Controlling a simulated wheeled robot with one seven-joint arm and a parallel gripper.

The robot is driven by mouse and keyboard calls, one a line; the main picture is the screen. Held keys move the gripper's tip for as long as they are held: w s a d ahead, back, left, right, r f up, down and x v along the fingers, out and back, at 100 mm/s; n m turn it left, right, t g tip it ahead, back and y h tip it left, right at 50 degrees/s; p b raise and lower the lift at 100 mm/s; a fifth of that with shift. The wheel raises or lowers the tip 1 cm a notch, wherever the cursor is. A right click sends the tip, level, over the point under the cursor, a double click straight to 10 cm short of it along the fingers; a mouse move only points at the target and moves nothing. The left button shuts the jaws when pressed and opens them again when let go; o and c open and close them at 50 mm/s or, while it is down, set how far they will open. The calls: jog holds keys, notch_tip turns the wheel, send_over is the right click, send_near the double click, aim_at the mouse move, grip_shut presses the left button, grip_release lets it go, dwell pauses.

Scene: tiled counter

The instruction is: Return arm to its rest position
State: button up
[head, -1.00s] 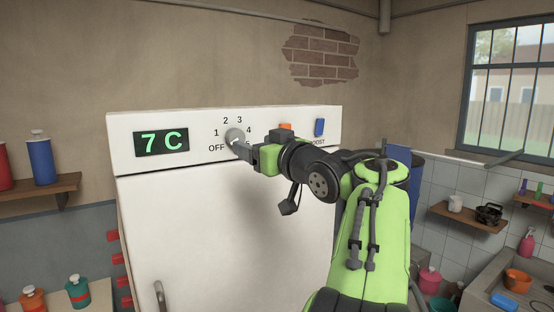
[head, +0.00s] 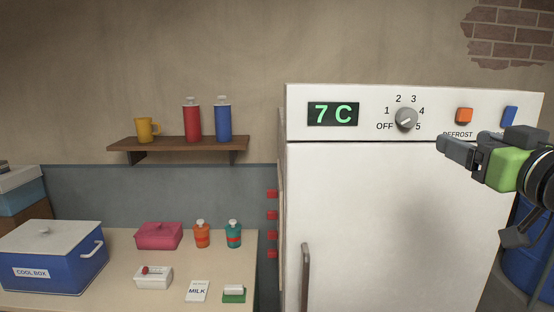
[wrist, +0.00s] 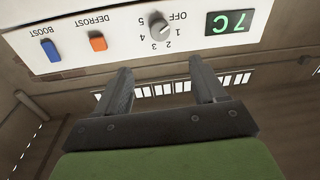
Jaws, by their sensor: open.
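My gripper (head: 446,147) is at the right of the head view, in front of the fridge's upper front, apart from the dial. In the wrist view my gripper (wrist: 162,82) shows two spread fingers with nothing between them. The grey dial (head: 406,118) sits on the white control panel, with marks OFF and 1 to 5 around it. It also shows in the wrist view (wrist: 159,25). The green display (head: 333,114) reads 7 C.
The white fridge (head: 380,220) has a vertical handle (head: 306,275). An orange defrost button (head: 464,116) and a blue boost switch (head: 510,116) are on its panel. Left of it, a counter holds a blue cool box (head: 55,262), a pink box (head: 158,236) and bottles. A wall shelf (head: 180,144) is above.

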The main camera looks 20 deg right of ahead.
jog(key=w+a+f+g+y, duration=0.2)
jog(key=w+a+f, duration=0.1)
jog(key=a+f, duration=0.5)
jog(key=w+a+f+g+y, duration=0.1)
jog(key=w+a+f+g, duration=0.15)
jog(key=a+f, duration=0.45)
jog(key=s+a+f+g, duration=0.4)
jog(key=s+a+f, duration=0.2)
jog(key=s+f, duration=0.2)
jog(key=s+a+f+n+g, duration=0.1)
jog(key=s+a+f+g, duration=0.3)
jog(key=f, duration=0.6)
jog(key=s+a, duration=0.2)
jog(key=s, duration=0.1)
jog(key=shift+s+f+n+y, duration=0.3)
jog(key=shift+s+y, duration=0.05)
jog(key=shift+y, duration=0.05)
